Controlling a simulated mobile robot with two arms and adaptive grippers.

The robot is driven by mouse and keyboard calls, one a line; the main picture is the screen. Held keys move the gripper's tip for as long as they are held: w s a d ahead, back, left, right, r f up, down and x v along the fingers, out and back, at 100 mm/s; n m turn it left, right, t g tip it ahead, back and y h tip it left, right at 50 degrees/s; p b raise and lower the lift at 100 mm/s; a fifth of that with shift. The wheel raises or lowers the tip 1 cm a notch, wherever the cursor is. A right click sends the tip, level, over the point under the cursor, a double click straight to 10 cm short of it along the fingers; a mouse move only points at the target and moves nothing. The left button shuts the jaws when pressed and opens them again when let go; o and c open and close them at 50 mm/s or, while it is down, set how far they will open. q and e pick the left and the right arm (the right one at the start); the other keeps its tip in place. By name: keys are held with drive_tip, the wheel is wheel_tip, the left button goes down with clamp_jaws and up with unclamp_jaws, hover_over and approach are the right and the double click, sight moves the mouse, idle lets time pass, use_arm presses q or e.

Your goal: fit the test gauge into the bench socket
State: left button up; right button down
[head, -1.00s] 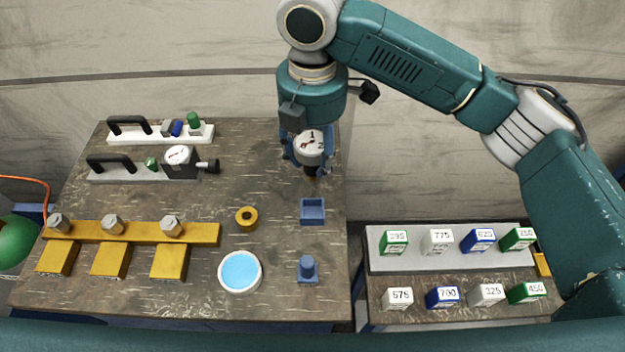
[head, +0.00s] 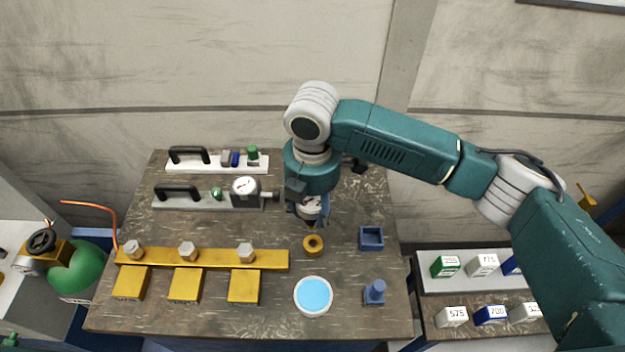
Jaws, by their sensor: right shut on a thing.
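The test gauge (head: 311,206), with a round white dial face, is held in my right gripper (head: 308,212). The gripper is shut on it and points down, partly hiding the dial. The gauge's lower end is just behind a yellow ring with a dark hole (head: 313,246) on the bench, which looks like the bench socket. The gauge appears above the bench and apart from the ring; the exact height is hard to tell. My left gripper is out of view.
A grey plate with another dial gauge (head: 245,187) stands left of my gripper. A blue square box (head: 371,239), a blue peg (head: 375,292) and a white dish with blue inside (head: 313,296) are near the ring. A yellow bar (head: 205,259) carries hex nuts.

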sight(314, 227)
drive_tip(key=shift+s+a+f, duration=0.1)
drive_tip(key=shift+a+f, duration=0.15)
drive_tip(key=shift+d+f, duration=0.1)
drive_tip(key=shift+f, duration=0.05)
drive_tip(key=shift+d+f, duration=0.1)
drive_tip(key=shift+d, duration=0.55)
drive_tip(key=shift+a, duration=0.2)
drive_tip(key=shift+a+f, duration=0.15)
drive_tip(key=shift+f, duration=0.7)
drive_tip(key=shift+f+b, duration=0.35)
drive_tip(key=shift+f, duration=0.55)
drive_tip(key=shift+f+b, duration=0.4)
drive_tip(key=shift+f, duration=0.7)
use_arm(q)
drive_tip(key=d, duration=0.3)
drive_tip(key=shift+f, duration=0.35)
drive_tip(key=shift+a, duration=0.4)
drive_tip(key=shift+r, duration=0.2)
